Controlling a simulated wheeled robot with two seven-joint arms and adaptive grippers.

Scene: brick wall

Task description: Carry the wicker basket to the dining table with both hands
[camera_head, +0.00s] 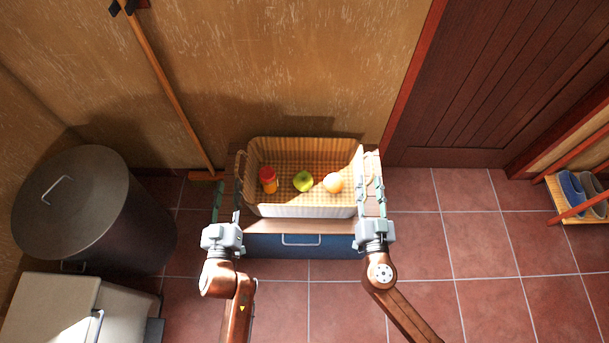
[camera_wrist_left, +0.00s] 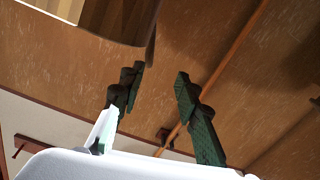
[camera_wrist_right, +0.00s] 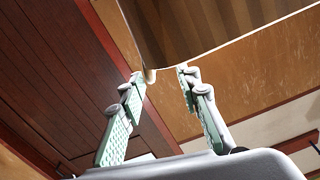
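The wicker basket (camera_head: 305,211) stands upright on a small cabinet, lined with checked cloth. It holds a red and yellow bottle (camera_head: 268,180), a green apple (camera_head: 303,181) and a pale orange fruit (camera_head: 333,183). My left gripper (camera_head: 228,188) is open at the basket's left end, near its left handle (camera_head: 240,164). In the left wrist view its fingers (camera_wrist_left: 160,73) are apart, with the basket (camera_wrist_left: 105,18) above left. My right gripper (camera_head: 371,186) is open at the right end. In the right wrist view the handle tip (camera_wrist_right: 150,75) shows between its fingers (camera_wrist_right: 160,74).
The cabinet (camera_head: 275,245) has a blue drawer front and stands by the wall. A dark lidded bin (camera_head: 75,215) and a pale box (camera_head: 50,310) are at left. A broom (camera_head: 165,85) leans behind. A shoe rack (camera_head: 575,205) is far right. Tiled floor is clear at right.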

